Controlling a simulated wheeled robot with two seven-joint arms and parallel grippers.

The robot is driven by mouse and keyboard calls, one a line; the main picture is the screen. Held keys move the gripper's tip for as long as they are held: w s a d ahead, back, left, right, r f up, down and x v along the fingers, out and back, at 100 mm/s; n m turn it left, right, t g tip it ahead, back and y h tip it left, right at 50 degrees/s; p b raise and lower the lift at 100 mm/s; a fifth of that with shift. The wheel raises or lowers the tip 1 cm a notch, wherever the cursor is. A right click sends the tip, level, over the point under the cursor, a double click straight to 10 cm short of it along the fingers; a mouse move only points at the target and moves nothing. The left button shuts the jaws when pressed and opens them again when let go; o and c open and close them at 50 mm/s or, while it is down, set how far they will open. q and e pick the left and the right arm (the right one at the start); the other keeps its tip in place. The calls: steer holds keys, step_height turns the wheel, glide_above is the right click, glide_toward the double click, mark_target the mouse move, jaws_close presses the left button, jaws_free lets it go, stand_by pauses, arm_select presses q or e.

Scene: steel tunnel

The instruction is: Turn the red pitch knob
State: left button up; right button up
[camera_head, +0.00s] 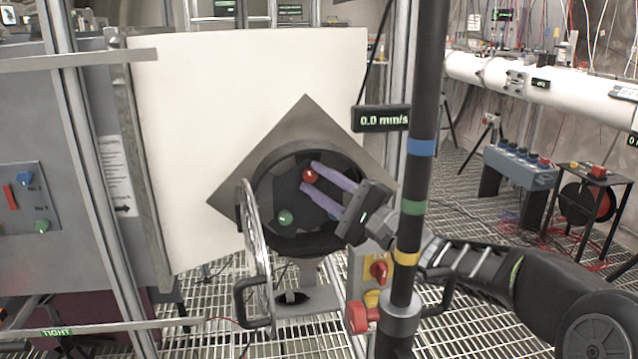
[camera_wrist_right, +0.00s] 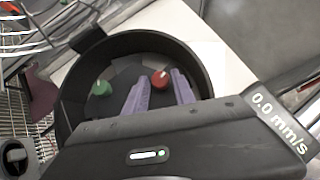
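The red knob (camera_head: 309,176) sits inside a round dark recessed housing (camera_head: 262,190) on a diamond-shaped grey plate. It also shows in the right wrist view (camera_wrist_right: 160,79), with a pale mark on its face. My right gripper (camera_head: 311,178) reaches into the housing from the right with two purple fingers. The fingers are spread apart, and the knob appears in line with the gap between their tips (camera_wrist_right: 160,80). I cannot tell whether either finger touches it. My left gripper is not in view.
A green knob (camera_head: 286,217) sits lower left in the housing. A round hinged cover (camera_head: 255,240) stands open at its left. A dark vertical pole (camera_head: 412,170) stands just right of the gripper. A red switch (camera_head: 379,270) is below.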

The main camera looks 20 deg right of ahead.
steer(key=o, duration=0.3)
steer(key=shift+b+v, duration=0.35)
steer(key=shift+v, duration=3.6)
